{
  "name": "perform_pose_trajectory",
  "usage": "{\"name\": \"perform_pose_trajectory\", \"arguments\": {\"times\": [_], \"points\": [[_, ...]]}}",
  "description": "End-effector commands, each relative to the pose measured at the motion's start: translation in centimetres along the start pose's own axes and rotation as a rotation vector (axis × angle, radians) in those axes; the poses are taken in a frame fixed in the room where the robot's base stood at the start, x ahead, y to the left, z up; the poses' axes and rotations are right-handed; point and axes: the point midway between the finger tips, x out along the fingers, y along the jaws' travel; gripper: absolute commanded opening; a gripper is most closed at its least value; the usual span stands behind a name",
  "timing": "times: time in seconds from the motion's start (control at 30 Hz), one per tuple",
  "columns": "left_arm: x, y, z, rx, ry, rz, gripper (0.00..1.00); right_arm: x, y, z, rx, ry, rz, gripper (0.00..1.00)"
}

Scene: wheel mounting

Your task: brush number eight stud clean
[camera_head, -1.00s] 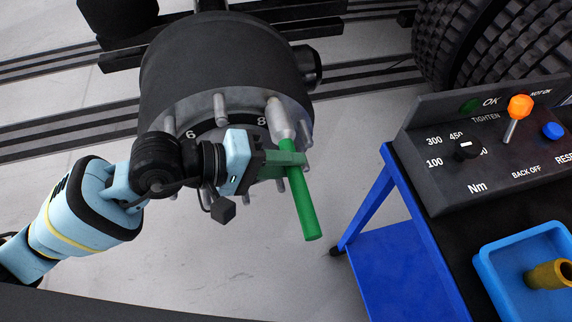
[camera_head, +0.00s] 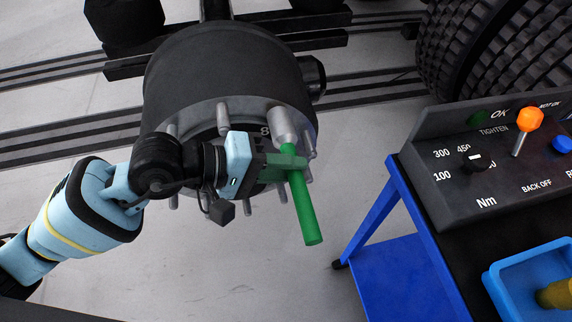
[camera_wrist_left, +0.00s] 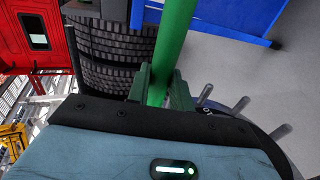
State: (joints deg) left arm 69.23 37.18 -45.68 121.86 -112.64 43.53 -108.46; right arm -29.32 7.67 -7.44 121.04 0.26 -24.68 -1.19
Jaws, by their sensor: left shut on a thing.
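My left gripper (camera_head: 287,166) is shut on the green handle of the brush (camera_head: 304,212). The handle also shows between the fingers in the left wrist view (camera_wrist_left: 174,40). The brush's grey cylindrical head (camera_head: 284,125) points up and away at the hub face, over the place of a stud beside the number 8 (camera_head: 264,131), which is partly covered. The stud under the head is hidden, so I cannot tell how far the head sits over it. Other studs, such as one on the hub (camera_head: 223,114), stand bare around the ring. My right gripper is not in view.
The dark hub drum (camera_head: 225,65) is behind the gripper. At right, a blue trolley (camera_head: 385,225) carries a control panel (camera_head: 490,165) with knobs and a blue tray (camera_head: 498,280). A large tyre (camera_head: 480,50) stands at the back right. Floor is clear between hub and trolley.

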Motion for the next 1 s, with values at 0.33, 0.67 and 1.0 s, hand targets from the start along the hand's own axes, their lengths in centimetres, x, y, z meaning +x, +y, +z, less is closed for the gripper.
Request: {"name": "perform_pose_trajectory", "arguments": {"times": [0.33, 0.67, 1.0], "points": [[0.0, 0.1, 1.3, 0.0, 0.0, 0.001, 0.0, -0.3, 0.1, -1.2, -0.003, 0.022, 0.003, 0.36], [-0.1, 0.1, 3.0, 0.0, -0.001, 0.001, 0.0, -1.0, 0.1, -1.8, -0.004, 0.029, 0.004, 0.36], [0.0, 0.1, 3.8, 0.0, 0.0, 0.002, 0.0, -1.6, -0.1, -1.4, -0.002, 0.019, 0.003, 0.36]]}}
